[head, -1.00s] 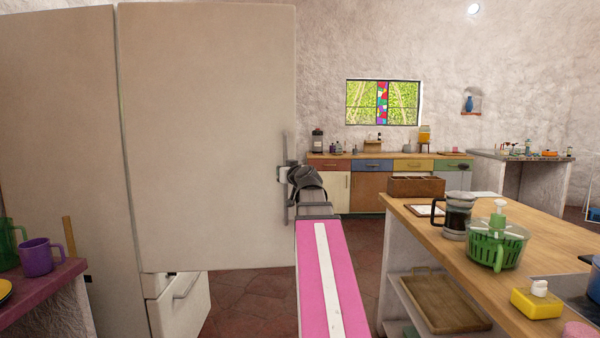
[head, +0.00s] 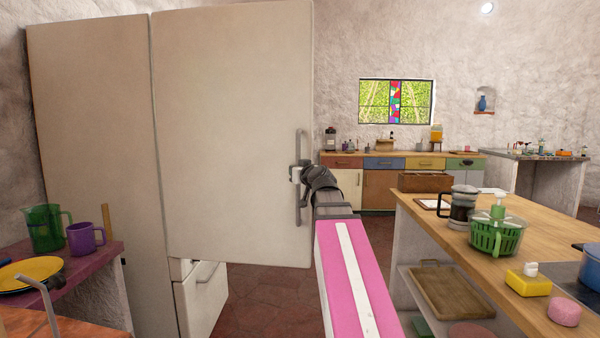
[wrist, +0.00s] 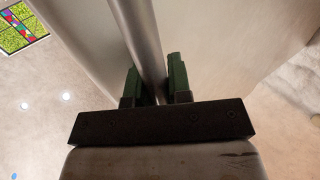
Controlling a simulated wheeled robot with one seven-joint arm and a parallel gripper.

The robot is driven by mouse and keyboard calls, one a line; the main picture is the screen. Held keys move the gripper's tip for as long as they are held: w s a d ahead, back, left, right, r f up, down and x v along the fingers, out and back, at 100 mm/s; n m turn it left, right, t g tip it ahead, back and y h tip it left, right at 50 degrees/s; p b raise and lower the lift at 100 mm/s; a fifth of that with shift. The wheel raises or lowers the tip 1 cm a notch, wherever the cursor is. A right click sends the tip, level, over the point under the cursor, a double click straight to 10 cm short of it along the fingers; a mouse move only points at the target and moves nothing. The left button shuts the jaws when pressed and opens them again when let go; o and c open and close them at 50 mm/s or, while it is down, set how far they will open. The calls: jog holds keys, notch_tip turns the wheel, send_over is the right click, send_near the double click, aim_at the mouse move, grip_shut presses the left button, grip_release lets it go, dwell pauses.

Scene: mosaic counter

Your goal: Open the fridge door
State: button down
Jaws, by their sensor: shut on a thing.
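The fridge (head: 95,130) stands at the left in the head view, cream-white. Its upper door (head: 230,130) stands swung open toward me, its lower edge out beyond the drawer front below. The upright metal door handle (head: 302,145) is on the door's right edge. My gripper (head: 300,174) is at the middle of this handle. In the wrist view the handle bar (wrist: 140,40) passes between the two green fingers of my gripper (wrist: 154,84), which is shut on it. In the head view my wrist hides part of the grip.
A lower fridge drawer (head: 202,295) is below the door. At the right, a wooden-topped island (head: 440,215) carries a French press, a green basket and a yellow dispenser. At the left, a purple counter (head: 85,262) holds jugs and a plate. Red floor (head: 270,300) lies between.

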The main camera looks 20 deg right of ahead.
jog(key=shift+s+d, duration=0.2)
jog(key=shift+d, duration=0.1)
jog(key=c, duration=1.3)
grip_release()
jog(key=shift+d, duration=0.15)
jog(key=shift+c, duration=0.2)
jog(key=shift+a, duration=0.2)
